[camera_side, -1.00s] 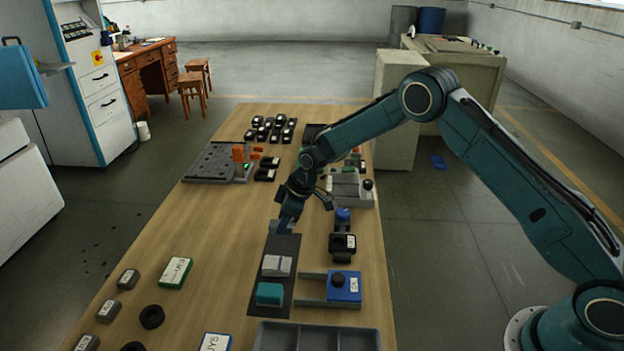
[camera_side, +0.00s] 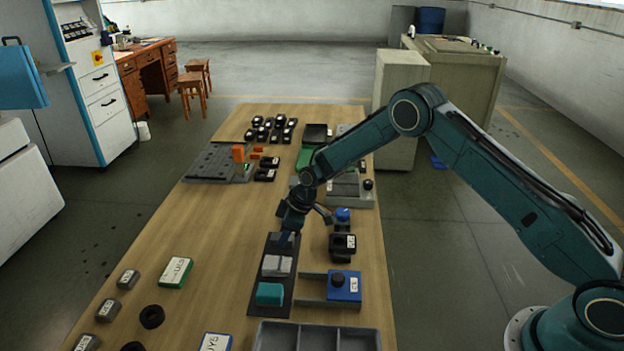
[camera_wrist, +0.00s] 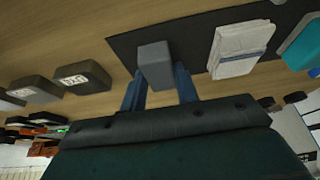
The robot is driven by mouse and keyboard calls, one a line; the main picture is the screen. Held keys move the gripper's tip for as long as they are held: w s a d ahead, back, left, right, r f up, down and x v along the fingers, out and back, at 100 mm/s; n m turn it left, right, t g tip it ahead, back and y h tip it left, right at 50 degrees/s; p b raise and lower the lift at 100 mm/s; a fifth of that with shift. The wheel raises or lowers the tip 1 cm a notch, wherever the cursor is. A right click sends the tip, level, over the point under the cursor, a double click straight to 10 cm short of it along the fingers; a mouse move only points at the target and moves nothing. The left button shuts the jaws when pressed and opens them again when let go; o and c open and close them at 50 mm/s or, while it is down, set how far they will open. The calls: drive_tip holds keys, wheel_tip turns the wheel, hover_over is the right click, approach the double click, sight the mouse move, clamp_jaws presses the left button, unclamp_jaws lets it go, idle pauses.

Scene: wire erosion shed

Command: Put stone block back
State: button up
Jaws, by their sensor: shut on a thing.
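A grey stone block (camera_wrist: 155,62) is between the two blue fingers of my gripper (camera_wrist: 160,88), which is shut on it. In the side view my gripper (camera_side: 284,240) is low over the far end of a dark mat (camera_side: 254,297). The block is mostly hidden there by the fingers. In the wrist view the block overlaps the edge end of the mat (camera_wrist: 195,30); I cannot tell whether it touches it. A folded whitish cloth (camera_side: 277,265) and a teal block (camera_side: 270,293) lie on the mat in a row with it.
A blue block with a black knob (camera_side: 344,286) in a grey holder and a black clamp-like part (camera_side: 342,246) stand close right of the mat. A grey divided tray (camera_side: 317,337) is in front.

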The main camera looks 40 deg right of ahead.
drive_tip(key=o, duration=0.9)
drive_tip(key=shift+o, duration=0.2)
drive_tip(key=v, duration=1.2)
drive_tip(key=shift+r, duration=0.2)
